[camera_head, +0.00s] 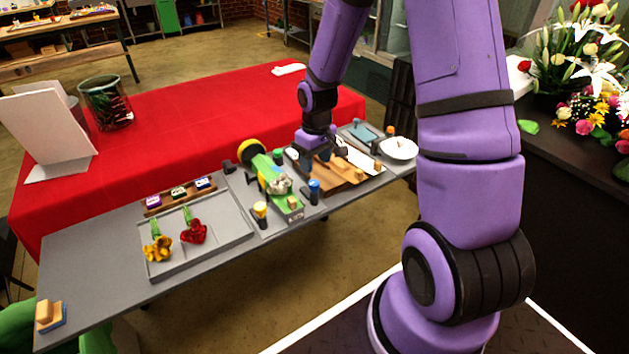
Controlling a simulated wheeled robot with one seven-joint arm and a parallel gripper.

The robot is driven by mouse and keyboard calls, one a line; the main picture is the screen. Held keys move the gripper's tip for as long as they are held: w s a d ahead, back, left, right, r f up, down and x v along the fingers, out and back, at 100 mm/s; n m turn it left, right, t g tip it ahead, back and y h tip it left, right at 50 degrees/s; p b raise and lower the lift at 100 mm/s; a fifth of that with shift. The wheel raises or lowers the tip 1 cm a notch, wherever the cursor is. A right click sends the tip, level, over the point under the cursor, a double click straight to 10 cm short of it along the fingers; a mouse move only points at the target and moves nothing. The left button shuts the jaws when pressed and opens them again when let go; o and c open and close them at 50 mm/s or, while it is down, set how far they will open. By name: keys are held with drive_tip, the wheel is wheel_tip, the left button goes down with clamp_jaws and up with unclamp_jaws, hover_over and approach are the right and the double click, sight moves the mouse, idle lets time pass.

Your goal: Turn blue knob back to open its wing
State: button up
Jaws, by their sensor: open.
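The blue knob (314,186) stands upright on a dark base near the front edge of the grey table, left of the brown wrapping boards. The brown boards (338,179) lie beside it to the right, with a pale panel (362,157) at their right; which one is the blue knob's wing I cannot tell. My gripper (322,158) points down over the back of the boards, behind and slightly right of the blue knob and apart from it. Its jaws are open, though the fingertips are small and partly dark. I see nothing held in them.
A yellow-topped knob (260,211) and a green tool (270,178) stand left of the blue knob. A grey tray (215,247) holds a yellow and a red flower. A white bowl (398,148) sits at the right end. The table's front left is mostly clear.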

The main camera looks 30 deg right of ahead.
sight(314, 182)
drive_tip(key=shift+a+f, duration=0.15)
drive_tip(key=shift+f, duration=3.45)
drive_tip(key=c, duration=0.9)
